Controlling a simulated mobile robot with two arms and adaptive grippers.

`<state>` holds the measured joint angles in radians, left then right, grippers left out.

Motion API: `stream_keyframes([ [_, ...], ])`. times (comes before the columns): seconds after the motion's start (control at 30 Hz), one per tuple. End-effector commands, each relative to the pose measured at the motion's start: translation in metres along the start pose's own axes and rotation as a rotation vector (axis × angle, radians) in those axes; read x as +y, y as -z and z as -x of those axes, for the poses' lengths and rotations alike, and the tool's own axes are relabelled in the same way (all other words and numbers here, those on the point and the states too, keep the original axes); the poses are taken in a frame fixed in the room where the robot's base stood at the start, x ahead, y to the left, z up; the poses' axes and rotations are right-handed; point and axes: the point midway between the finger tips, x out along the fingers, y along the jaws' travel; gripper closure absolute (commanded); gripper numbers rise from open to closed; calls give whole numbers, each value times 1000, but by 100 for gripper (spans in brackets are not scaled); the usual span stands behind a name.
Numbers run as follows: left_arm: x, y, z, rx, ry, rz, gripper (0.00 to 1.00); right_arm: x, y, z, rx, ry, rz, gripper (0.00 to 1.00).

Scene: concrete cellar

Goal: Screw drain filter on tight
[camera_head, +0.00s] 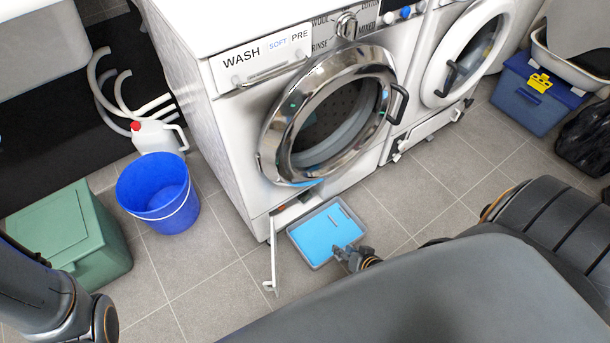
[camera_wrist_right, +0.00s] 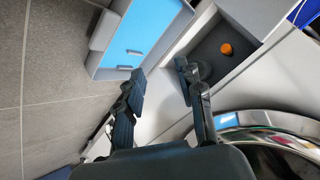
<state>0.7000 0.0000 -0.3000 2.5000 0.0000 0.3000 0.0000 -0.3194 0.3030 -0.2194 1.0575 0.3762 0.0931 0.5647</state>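The drain filter looks like a small round orange knob (camera_wrist_right: 226,48). It sits in a dark recess low on the front of the near washing machine (camera_head: 240,130); how tightly it is seated cannot be told. In the head view only a small reddish spot shows there. My right gripper (camera_wrist_right: 160,77) is open and empty, its fingers apart, with the knob beyond the right finger. In the head view the right gripper (camera_head: 352,259) is at the near edge of the tray, partly hidden by my arm. My left gripper is out of view.
A grey tray (camera_head: 294,238) with blue liquid stands on the floor before the recess. The white hatch flap (camera_head: 273,258) sticks out to its left. A blue bucket (camera_head: 160,205), white jug (camera_head: 155,138) and green box (camera_head: 75,240) stand left. The round washer door (camera_head: 270,145) is above.

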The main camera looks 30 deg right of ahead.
Motion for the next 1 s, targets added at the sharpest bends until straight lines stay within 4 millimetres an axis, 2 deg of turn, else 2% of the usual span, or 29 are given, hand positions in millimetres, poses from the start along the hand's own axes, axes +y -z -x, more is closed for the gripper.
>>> stream_keyframes([
  [0.03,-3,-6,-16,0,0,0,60,-4,2,12,-17,-11,18,63],
  [0.4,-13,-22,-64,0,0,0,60,-5,-18,53,-132,-78,161,63],
  [0.6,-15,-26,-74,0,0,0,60,-4,-26,62,-164,-93,201,63],
  [1.0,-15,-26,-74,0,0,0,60,-3,-28,63,-171,-96,210,63],
])
